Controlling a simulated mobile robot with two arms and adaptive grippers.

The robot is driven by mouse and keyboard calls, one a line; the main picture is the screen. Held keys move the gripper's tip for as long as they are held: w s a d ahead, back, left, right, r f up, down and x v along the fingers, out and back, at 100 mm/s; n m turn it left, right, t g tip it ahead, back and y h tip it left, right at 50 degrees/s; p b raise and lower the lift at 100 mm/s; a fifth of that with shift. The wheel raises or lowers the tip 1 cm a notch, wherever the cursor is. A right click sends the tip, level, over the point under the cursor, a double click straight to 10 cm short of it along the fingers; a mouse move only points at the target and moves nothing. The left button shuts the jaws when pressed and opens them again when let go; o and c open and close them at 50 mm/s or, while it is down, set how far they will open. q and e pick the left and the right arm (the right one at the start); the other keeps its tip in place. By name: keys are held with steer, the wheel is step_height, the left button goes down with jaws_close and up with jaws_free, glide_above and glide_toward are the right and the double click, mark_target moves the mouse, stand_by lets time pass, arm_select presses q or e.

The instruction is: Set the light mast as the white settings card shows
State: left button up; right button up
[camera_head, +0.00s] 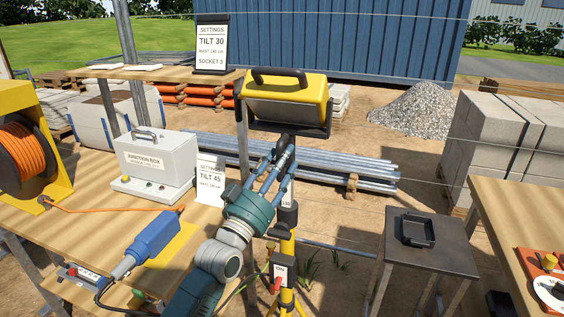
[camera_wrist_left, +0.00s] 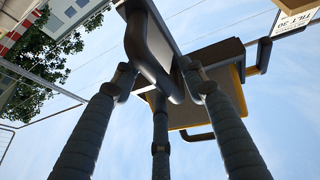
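The light mast (camera_head: 287,218) stands on a yellow base, its yellow lamp head (camera_head: 288,101) in a black bracket at the top. My left gripper (camera_head: 286,148) points up at the bracket below the lamp head. In the left wrist view its three fingers (camera_wrist_left: 156,85) surround a curved dark bar (camera_wrist_left: 150,55) under the lamp head; whether they press on it is unclear. A white card (camera_head: 210,178) on the table reads TILT 45 and a mast height, partly unclear. A black-framed card (camera_head: 212,45) on the shelf reads TILT 30, MAST 140 cm, SOCKET 3. My right gripper is not in view.
A junction box (camera_head: 155,160), a blue connector (camera_head: 152,238) and an orange cable reel (camera_head: 25,145) are on the left table. A switch box (camera_head: 281,271) marked ON is low on the mast. A stool (camera_head: 430,262) with a black tray (camera_head: 417,230) stands right.

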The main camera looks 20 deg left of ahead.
arm_select(q)
steer(key=v, duration=1.2)
steer(key=shift+w+f, duration=0.1)
